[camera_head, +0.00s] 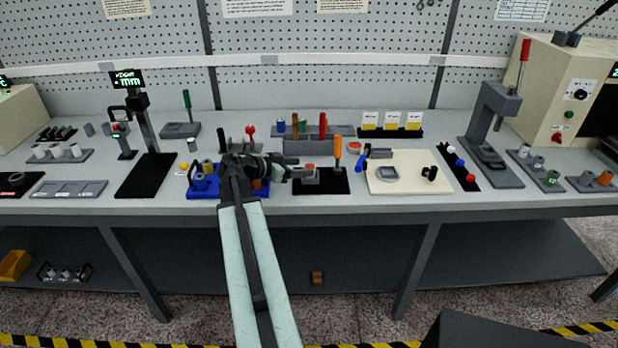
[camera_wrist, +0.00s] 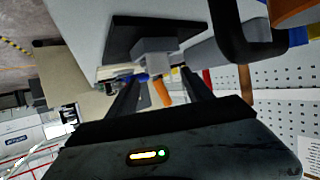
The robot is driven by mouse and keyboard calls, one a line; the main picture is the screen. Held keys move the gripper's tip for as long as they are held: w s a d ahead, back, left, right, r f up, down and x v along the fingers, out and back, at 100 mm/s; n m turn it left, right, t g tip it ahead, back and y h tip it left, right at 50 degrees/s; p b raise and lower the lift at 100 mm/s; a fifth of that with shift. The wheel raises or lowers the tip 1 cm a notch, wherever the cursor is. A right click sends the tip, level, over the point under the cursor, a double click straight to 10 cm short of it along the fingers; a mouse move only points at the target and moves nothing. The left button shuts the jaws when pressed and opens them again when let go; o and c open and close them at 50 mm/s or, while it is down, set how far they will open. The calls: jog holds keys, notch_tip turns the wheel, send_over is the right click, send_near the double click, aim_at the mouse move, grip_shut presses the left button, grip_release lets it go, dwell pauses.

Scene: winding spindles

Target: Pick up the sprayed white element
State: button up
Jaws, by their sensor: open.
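Several small whitish cylinders (camera_head: 57,151) stand on a grey holder at the left of the bench. More pale cylinders (camera_head: 530,158) stand in a holder at the right, by the press. I cannot tell which one is the sprayed white element. My gripper (camera_head: 284,168) is over the middle of the bench, pointing right, beside the black plate with a grey block. It is far from both groups of cylinders. In the wrist view my gripper (camera_wrist: 162,82) has its fingers apart, and a grey block (camera_wrist: 153,48) shows beyond them. No white cylinder is clear there.
A blue tray (camera_head: 205,194) with parts lies under my arm. A black plate (camera_head: 322,184) with a grey block and an orange-handled tool is just right of it. A cream board (camera_head: 410,161) lies further right. A lever press (camera_head: 490,125) and a gauge stand (camera_head: 146,125) rise above the bench.

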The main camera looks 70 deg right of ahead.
aim_at(311, 166)
jog(key=b+x, duration=0.2)
jog(key=x, duration=0.3)
jog(key=shift+f, duration=0.1)
jog(key=shift+c, duration=0.3)
grip_shut()
